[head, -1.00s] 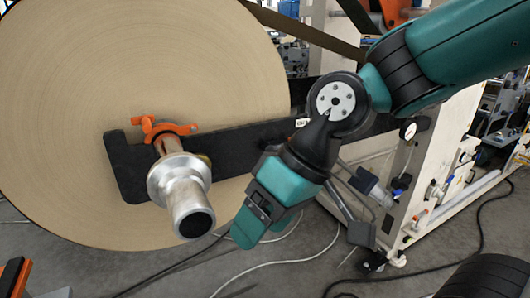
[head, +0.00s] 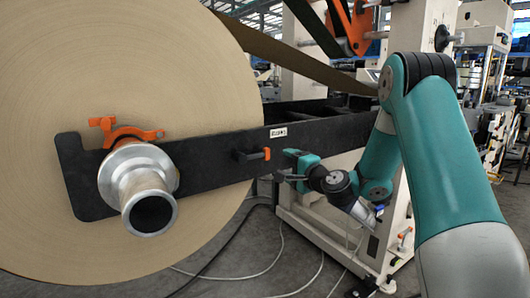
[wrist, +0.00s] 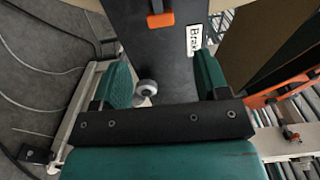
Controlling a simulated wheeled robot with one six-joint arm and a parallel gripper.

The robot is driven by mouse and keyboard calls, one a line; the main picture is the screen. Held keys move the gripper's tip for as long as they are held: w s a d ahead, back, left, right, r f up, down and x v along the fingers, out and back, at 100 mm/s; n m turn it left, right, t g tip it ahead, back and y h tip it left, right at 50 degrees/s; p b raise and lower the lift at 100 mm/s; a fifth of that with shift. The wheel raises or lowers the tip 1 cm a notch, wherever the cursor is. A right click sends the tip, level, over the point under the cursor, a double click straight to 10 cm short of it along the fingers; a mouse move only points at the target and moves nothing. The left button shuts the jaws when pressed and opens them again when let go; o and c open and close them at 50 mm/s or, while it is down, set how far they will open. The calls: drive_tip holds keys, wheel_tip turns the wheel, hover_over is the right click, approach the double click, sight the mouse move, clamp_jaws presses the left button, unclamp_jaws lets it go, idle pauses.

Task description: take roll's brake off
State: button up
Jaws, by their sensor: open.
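The big kraft roll (head: 130,60) fills the left of the head view. A black arm (head: 215,160) crosses its face, with an orange-ended brake handle (head: 253,154) and a white label (head: 278,132) on it. In the wrist view the label (wrist: 194,40) reads "Brake", and the orange handle (wrist: 160,19) is at the top, beyond my fingertips. My gripper (head: 287,166) is open and empty, right of the handle. In the wrist view, my two green fingers (wrist: 162,65) lie either side of the black arm, with a silver round knob (wrist: 147,88) between them near the left finger.
A silver shaft end (head: 140,185) sticks out toward me at the left, with an orange clamp (head: 122,131) behind it. The pale machine frame (head: 330,235) stands at the right. Cables (head: 240,240) lie on the grey floor.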

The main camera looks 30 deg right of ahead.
sight(267, 155)
drive_tip(key=w+p, duration=0.1)
drive_tip(key=w, duration=0.3)
drive_tip(key=w+p, duration=0.1)
drive_tip(key=w, duration=0.3)
drive_tip(key=w+p, duration=0.1)
drive_tip(key=w, duration=0.3)
drive_tip(key=shift+w+a, duration=0.15)
drive_tip(key=shift+a, duration=0.1)
drive_tip(key=shift+c, duration=0.2)
drive_tip(key=shift+a, duration=0.1)
clamp_jaws()
